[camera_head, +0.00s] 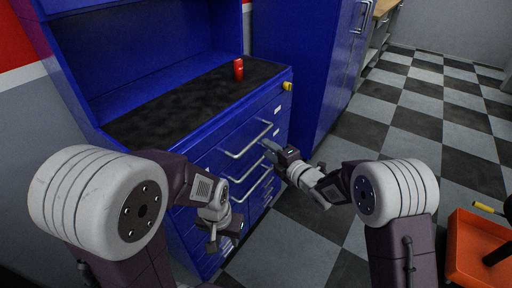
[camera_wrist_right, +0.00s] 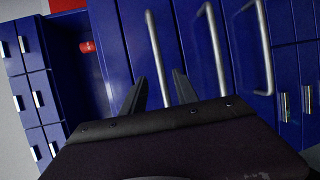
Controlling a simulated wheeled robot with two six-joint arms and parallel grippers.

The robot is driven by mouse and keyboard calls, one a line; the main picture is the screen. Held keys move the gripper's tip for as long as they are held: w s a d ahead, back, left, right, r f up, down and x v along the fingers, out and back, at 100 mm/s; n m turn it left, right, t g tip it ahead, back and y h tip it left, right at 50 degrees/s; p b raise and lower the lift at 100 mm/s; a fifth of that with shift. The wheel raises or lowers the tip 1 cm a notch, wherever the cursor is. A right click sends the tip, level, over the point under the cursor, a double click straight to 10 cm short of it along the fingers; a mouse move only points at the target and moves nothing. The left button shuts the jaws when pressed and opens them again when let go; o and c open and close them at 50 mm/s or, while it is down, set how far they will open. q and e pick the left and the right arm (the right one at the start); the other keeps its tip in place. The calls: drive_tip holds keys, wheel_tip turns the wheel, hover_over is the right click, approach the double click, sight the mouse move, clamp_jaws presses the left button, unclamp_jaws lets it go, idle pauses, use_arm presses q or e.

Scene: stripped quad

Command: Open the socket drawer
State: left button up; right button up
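The blue tool cabinet (camera_head: 215,165) has wide drawers with silver bar handles, stacked on its front; all look shut. I cannot read which one is the socket drawer. My right gripper (camera_head: 270,151) is at the drawer fronts, close to the upper wide handles. In the right wrist view my right gripper (camera_wrist_right: 160,84) is open, and a silver bar handle (camera_wrist_right: 154,50) shows between its fingers. I cannot tell whether the fingers reach around the bar. My left gripper (camera_head: 222,242) hangs low before the cabinet's lower left front, apart from the handles, and its fingers look spread and empty.
A red can (camera_head: 238,69) stands on the cabinet's black worktop (camera_head: 185,100). A tall blue locker (camera_head: 305,70) stands to the right. An orange cart (camera_head: 475,248) is at the lower right. Checkered floor (camera_head: 420,110) is clear between them.

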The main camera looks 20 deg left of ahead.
sight(256, 138)
drive_tip(key=x, duration=0.8)
drive_tip(key=shift+w+a+f+b, duration=0.15)
drive_tip(key=shift+w+a+b, duration=0.1)
drive_tip(key=shift+b, duration=0.1)
clamp_jaws()
idle(0.9)
